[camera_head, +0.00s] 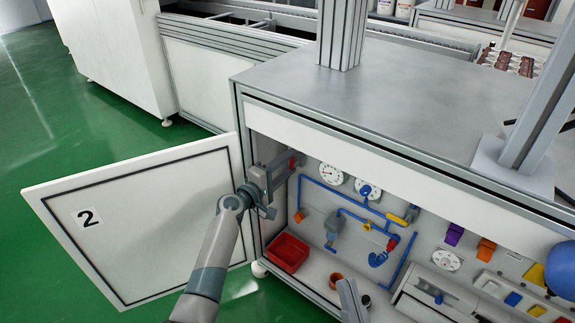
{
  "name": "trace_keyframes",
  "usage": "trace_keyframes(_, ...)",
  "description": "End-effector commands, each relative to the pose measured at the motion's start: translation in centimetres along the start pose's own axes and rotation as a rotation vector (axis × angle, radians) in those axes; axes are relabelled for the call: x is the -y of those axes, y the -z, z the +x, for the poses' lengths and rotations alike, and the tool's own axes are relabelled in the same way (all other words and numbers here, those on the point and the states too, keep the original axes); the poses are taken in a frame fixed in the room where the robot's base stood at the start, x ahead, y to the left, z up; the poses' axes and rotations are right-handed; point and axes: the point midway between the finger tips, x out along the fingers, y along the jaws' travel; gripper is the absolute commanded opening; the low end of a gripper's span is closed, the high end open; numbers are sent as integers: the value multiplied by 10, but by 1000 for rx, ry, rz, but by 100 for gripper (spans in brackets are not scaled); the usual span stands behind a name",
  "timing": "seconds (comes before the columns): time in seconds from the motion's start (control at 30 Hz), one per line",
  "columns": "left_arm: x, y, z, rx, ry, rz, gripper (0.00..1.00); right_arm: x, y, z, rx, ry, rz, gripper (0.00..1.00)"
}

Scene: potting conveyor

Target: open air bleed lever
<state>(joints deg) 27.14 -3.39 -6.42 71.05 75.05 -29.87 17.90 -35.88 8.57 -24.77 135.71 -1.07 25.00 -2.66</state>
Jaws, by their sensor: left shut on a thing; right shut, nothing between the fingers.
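My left gripper (283,172) reaches into the upper left corner of the open cabinet. It is shut on a small red part (292,162), apparently a lever, mostly hidden by the fingers. I cannot tell for sure that this is the air bleed lever. Blue piping (325,189) runs right from near there, with a yellow handle (398,220) and a red fitting (393,242) further along. My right gripper (350,296) shows at the bottom edge, shut and empty, in front of the cabinet.
The cabinet door (150,225), marked 2, stands open at left. Gauges (331,174) hang on the back panel. A blue rounded object (561,270) is at the right edge.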

Motion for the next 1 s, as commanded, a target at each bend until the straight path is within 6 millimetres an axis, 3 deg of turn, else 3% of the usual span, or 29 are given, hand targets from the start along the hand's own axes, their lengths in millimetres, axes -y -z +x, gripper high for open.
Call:
trace_keyframes(0.03,2,0,-1,0,2,-3,49,0,1,0,-2,-1,0,0)
trace_keyframes(0.1,2,0,-1,0,2,-3,63,0,1,1,-4,-2,0,0)
trace_keyframes(0.57,0,0,-6,-1,1,-1,63,0,2,2,3,-1,-1,0)
trace_keyframes(0.77,0,0,-26,-1,2,1,63,2,-15,-6,100,0,6,0)
trace_keyframes(1.0,1,1,-70,-2,3,1,63,-5,-43,-6,252,-12,7,0)
